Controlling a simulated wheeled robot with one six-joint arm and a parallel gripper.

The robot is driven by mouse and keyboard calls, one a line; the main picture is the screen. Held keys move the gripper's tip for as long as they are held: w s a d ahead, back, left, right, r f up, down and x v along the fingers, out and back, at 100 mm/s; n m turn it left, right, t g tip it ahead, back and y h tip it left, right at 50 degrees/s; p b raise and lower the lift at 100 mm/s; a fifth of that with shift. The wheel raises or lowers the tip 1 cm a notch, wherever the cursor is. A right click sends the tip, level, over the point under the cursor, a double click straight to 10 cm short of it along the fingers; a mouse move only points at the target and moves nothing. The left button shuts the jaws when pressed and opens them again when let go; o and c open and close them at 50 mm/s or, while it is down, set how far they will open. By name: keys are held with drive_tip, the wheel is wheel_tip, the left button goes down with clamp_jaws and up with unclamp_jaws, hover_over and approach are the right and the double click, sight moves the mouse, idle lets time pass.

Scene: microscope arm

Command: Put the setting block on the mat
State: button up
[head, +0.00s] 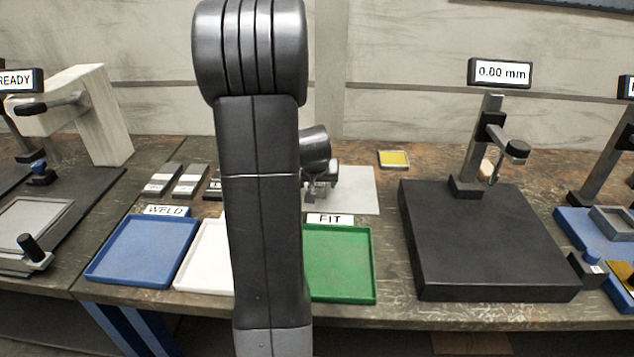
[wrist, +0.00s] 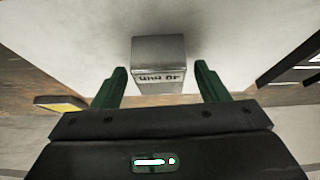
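The setting block (wrist: 158,62) is a small grey block with a label that reads upside down in the wrist view. It appears to stand on the pale mat (wrist: 60,45), which is a light sheet behind the green tray in the head view (head: 357,190). My gripper (wrist: 160,75) has green fingers spread on either side of the block, with a visible gap on both sides. It is open and holds nothing. In the head view my arm hides most of the gripper and the block.
A blue tray (head: 143,250), a white tray (head: 203,258) and a green tray (head: 340,265) line the front. Dark labelled blocks (head: 190,181) lie behind them. A yellow pad (head: 394,158) lies behind the mat. A black gauge stand (head: 485,240) is on the right.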

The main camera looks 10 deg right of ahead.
drive_tip(key=shift+r, duration=0.1)
drive_tip(key=shift+s+r, duration=0.1)
drive_tip(key=shift+r, duration=0.15)
drive_tip(key=p+v, duration=0.1)
drive_tip(key=v, duration=1)
drive_tip(key=shift+s+r, duration=0.2)
drive_tip(key=shift+a, duration=0.1)
